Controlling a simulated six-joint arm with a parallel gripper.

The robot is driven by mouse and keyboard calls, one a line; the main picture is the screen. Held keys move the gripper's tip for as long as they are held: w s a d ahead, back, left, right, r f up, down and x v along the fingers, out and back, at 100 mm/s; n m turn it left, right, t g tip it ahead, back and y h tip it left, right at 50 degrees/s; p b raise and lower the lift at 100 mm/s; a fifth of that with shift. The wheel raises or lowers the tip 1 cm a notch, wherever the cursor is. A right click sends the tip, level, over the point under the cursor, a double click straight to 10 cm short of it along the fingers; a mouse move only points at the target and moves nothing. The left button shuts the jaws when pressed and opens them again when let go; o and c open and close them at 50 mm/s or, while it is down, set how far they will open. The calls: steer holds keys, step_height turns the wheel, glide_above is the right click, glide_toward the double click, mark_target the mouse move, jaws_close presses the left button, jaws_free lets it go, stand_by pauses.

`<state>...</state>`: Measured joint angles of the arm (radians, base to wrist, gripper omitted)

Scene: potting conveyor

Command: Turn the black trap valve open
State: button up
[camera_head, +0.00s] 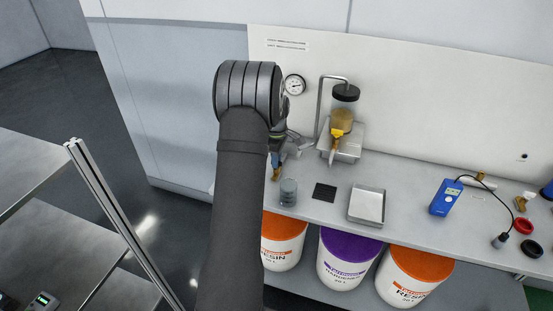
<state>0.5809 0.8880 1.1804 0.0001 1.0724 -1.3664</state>
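My arm rises through the middle of the picture and covers much of the bench's left end. Only a part of my gripper (279,143) shows past the arm's right side, near the wall; its fingers cannot be made out. A small blue and brass-coloured part (275,168) shows just below it; whether they touch I cannot tell. A clear trap jar (345,105) with a black lid and amber lower part stands to the right, with a bent grey pipe (319,100) beside it. I cannot make out the black trap valve; it may be hidden behind my arm.
A round gauge (295,84) is on the wall panel. The bench holds a grey clear cup (288,192), a black pad (325,192), a metal tray (367,206) and a blue meter (446,197). Resin and hardener buckets (345,262) stand below.

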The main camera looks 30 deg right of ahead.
jaws_close()
steer(key=shift+m, duration=0.3)
steer(key=m, duration=1)
steer(key=shift+m, duration=0.4)
steer(key=m, duration=0.6)
steer(key=shift+m, duration=0.3)
steer(key=o, duration=0.6)
jaws_free()
steer(key=shift+c, duration=0.2)
